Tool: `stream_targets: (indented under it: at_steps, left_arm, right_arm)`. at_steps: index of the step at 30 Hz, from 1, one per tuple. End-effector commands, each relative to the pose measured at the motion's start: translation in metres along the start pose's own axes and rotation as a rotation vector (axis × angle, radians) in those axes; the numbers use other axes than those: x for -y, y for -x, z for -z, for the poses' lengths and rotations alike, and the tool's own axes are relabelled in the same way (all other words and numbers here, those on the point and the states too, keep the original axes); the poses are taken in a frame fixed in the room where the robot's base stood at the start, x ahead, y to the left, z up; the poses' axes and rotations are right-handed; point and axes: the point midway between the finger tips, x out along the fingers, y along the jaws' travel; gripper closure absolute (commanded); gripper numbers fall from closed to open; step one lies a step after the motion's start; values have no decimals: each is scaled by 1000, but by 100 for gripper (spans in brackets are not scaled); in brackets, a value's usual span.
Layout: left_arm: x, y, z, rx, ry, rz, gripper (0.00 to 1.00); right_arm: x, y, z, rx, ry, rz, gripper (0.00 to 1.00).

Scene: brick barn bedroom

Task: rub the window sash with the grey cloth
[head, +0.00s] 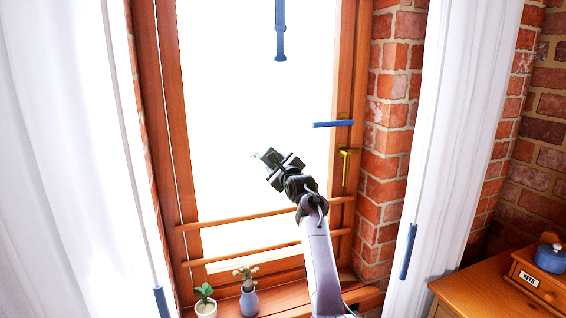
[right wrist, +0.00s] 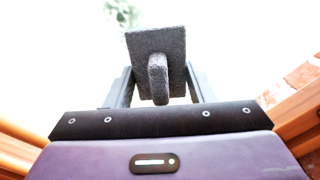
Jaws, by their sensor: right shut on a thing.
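The window sash (head: 172,110) is an orange-brown wooden frame around bright glass, filling the middle of the head view. My right gripper (head: 284,168) is in front of the glass, its arm coming up from the bottom. It is shut on the grey cloth (right wrist: 172,42), a dark grey square pad with a raised grip between the fingers in the right wrist view. In the head view the cloth is small and dark at the fingertips and hard to tell from the gripper. Whether it touches the window cannot be told. My left gripper is not in view.
Two wooden rails (head: 240,218) cross the lower window. A brass handle (head: 345,165) and a blue bar (head: 333,124) are at the right frame. Small potted plants (head: 205,304) stand on the sill. White curtains (head: 455,110) hang both sides; a wooden cabinet (head: 480,290) is lower right.

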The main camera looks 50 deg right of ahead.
Motion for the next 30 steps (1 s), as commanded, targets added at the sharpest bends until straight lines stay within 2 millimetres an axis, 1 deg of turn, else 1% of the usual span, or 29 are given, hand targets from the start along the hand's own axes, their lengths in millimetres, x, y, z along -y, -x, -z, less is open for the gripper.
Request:
stream_targets:
  at_steps: [1,3,10,19,26,30]
  left_arm:
    - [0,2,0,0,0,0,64]
    - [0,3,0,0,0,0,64]
    - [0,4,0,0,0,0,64]
    - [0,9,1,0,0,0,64]
    - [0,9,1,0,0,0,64]
    - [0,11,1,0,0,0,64]
  right_arm:
    - [-4,0,-6,3,-2,-3,69]
    - [-8,0,-8,2,-1,-2,69]
    - [-14,0,-14,3,0,-3,69]
    - [-32,0,-32,3,-2,-2,69]
    - [-38,0,-37,3,0,-2,69]
    - [-44,0,-44,3,-1,-3,69]
